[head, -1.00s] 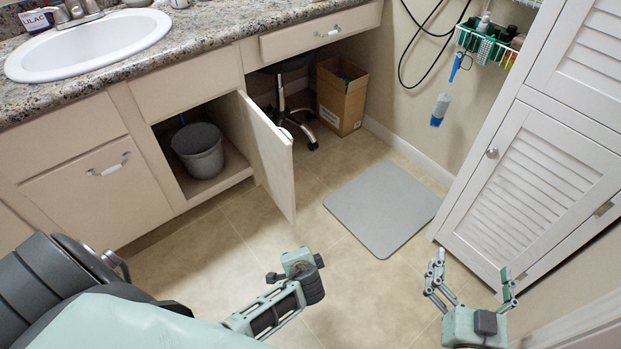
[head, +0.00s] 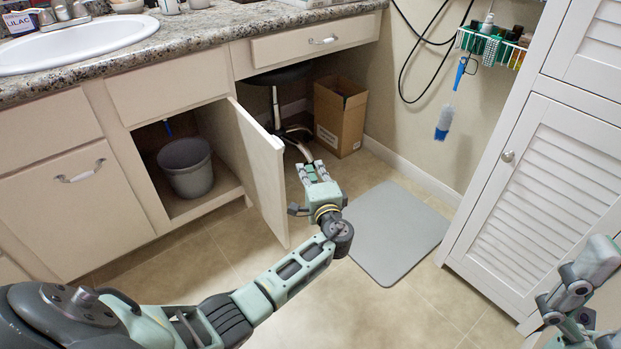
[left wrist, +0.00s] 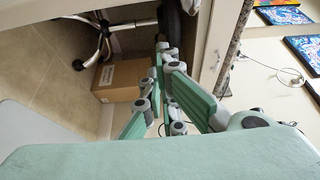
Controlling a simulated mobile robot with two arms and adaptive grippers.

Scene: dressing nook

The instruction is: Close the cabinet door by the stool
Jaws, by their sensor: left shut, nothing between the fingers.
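The cabinet door (head: 262,168) under the counter stands open, swung out toward the room. Its white handle (head: 271,136) is near the top of its free edge. My left gripper (head: 312,170) is shut and empty, to the right of the door's free edge and apart from it in the picture. The stool (head: 276,100) is under the counter behind the door, partly hidden; its legs also show in the left wrist view (left wrist: 100,42). The left gripper's fingers (left wrist: 168,75) show there too. My right gripper is not clearly seen; part of that arm (head: 575,290) is at the lower right.
A grey bucket (head: 186,167) stands inside the open cabinet. A cardboard box (head: 338,118) stands by the wall beside the stool. A grey mat (head: 392,235) lies on the floor. A white louvered cabinet (head: 545,190) is at the right. Floor in front of the door is clear except for my arm.

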